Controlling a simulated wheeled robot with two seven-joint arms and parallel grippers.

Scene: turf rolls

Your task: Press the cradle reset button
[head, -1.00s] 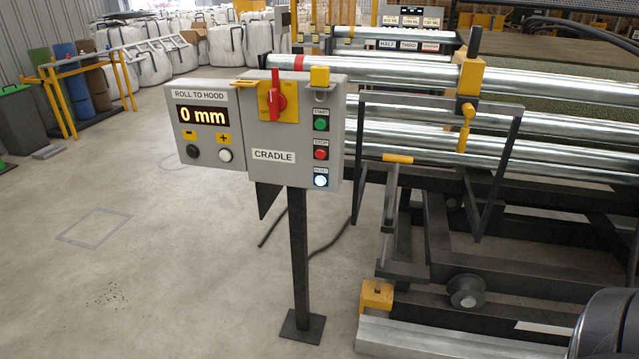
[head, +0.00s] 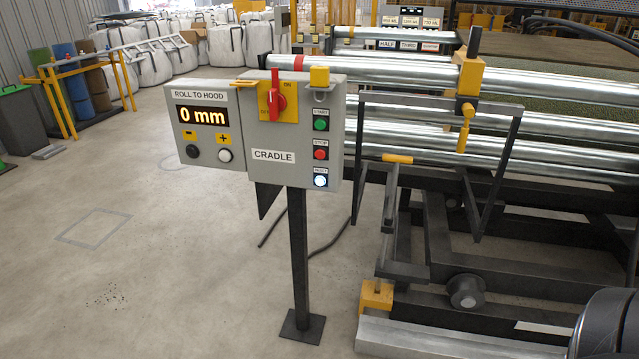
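The cradle control box (head: 272,172), grey and labelled CRADLE, stands on a dark post in the middle of the head view. Its reset button (head: 320,181) is at the lower right of the face and looks lit white-blue. Above it are a red stop button (head: 320,155) and a green start button (head: 320,124). A red rotary switch (head: 277,97) on a yellow plate points upright. The display (head: 203,116) beside it reads 0 mm. Neither of my grippers is in view. A dark rounded shape, cut off at the lower right corner, cannot be told.
The cradle's steel rollers (head: 560,155) and dark frame stand right of the box, with a yellow-ended rail (head: 440,338) on the floor. Cables lie behind the post. Open concrete floor (head: 150,270) lies left and in front. White bags stand at the back.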

